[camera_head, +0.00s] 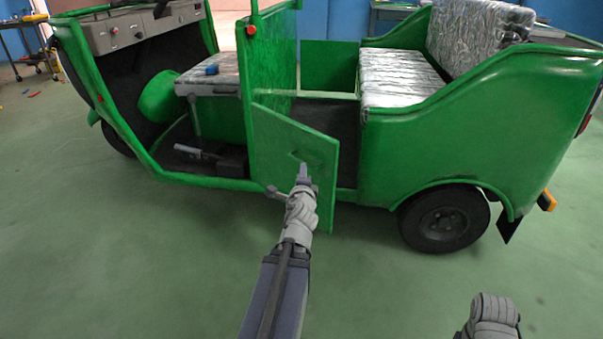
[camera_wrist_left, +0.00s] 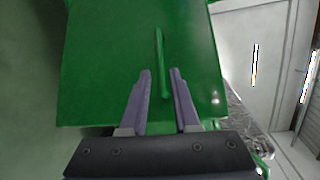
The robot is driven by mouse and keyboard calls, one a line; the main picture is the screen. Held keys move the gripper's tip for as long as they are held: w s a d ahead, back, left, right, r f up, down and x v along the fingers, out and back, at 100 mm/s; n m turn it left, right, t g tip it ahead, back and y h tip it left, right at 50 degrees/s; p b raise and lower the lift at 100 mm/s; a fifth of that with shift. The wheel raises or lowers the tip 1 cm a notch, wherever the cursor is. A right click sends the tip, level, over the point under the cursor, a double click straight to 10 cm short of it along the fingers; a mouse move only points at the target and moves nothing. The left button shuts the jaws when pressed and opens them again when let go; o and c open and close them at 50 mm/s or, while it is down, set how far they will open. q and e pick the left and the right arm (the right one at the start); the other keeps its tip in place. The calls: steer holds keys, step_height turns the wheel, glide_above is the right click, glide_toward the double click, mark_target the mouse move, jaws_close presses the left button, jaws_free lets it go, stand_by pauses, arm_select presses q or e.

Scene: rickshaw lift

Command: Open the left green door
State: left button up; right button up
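The green door (camera_head: 275,140) is a flat panel at the middle of the rickshaw's side. It stands swung outward, with a gap to the body on its right. A green bar handle (camera_wrist_left: 159,50) sticks out from it and shows in the left wrist view. My left gripper (camera_head: 302,170) is at the door's outer face. In the left wrist view its two fingers (camera_wrist_left: 160,72) are apart, one on each side of the handle, with no clear contact.
The green rickshaw (camera_head: 480,130) has a silver passenger seat (camera_head: 395,78) behind the door opening and a front seat (camera_head: 212,75) to the left. A rear wheel (camera_head: 443,219) stands right of the door. The green floor (camera_head: 120,250) in front is clear.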

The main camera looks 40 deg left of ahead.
arm_select(q)
steer(key=shift+c, duration=0.2)
steer(key=shift+w+d+f, duration=0.1)
steer(key=shift+w, duration=0.1)
steer(key=shift+c, duration=0.8)
steer(key=w+d+f+n+g, duration=0.1)
steer(key=w+d, duration=0.1)
steer(key=d, duration=0.1)
steer(key=w+d+f+n+g+p, duration=0.1)
steer(key=d, duration=0.2)
steer(key=w+d+f+n+g+p, duration=0.1)
steer(key=w+d, duration=0.1)
steer(key=d, duration=0.1)
steer(key=shift+w+d, duration=0.2)
steer(key=shift+w, duration=0.15)
jaws_close()
steer(key=w+d+r+n+g+y, duration=0.1)
steer(key=w+d+r+n+y, duration=0.1)
steer(key=w+d+r, duration=0.1)
step_height(320, 180, up, 6)
steer(key=n+g+y, duration=0.1)
steer(key=n+y, duration=0.1)
steer(key=y, duration=0.2)
glide_above(336, 181)
steer(key=w+d, duration=0.1)
steer(key=d, duration=0.1)
steer(key=shift+w+p, duration=0.15)
steer(key=shift+p, duration=0.25)
